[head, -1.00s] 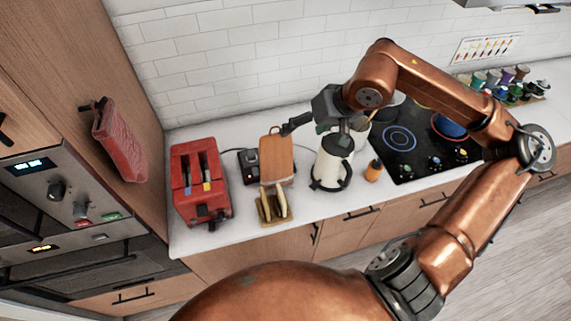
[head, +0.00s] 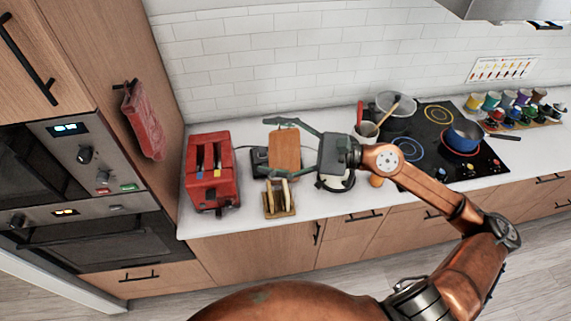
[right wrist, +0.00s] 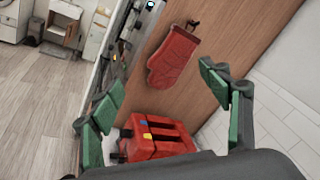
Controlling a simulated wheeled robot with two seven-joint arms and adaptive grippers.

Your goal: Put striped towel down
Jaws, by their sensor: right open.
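I see no striped towel in either view. A red quilted oven mitt (head: 143,122) hangs from a black hook on the wooden cabinet side at the left. It also hangs in the right wrist view (right wrist: 174,58), beyond my fingers. My right gripper (head: 270,149) is open with its fingers spread and nothing between them. It is above the counter, in front of the wooden board, pointing left. In the right wrist view both green-padded fingers of the gripper (right wrist: 162,78) stand wide apart. My left gripper is out of view.
A red toaster (head: 209,170) stands at the counter's left end. A toast rack (head: 279,200), a wooden board (head: 286,152) and a partly hidden kettle are near my right gripper. A cooktop with a blue pan (head: 463,137) lies to the right. Ovens are at the left.

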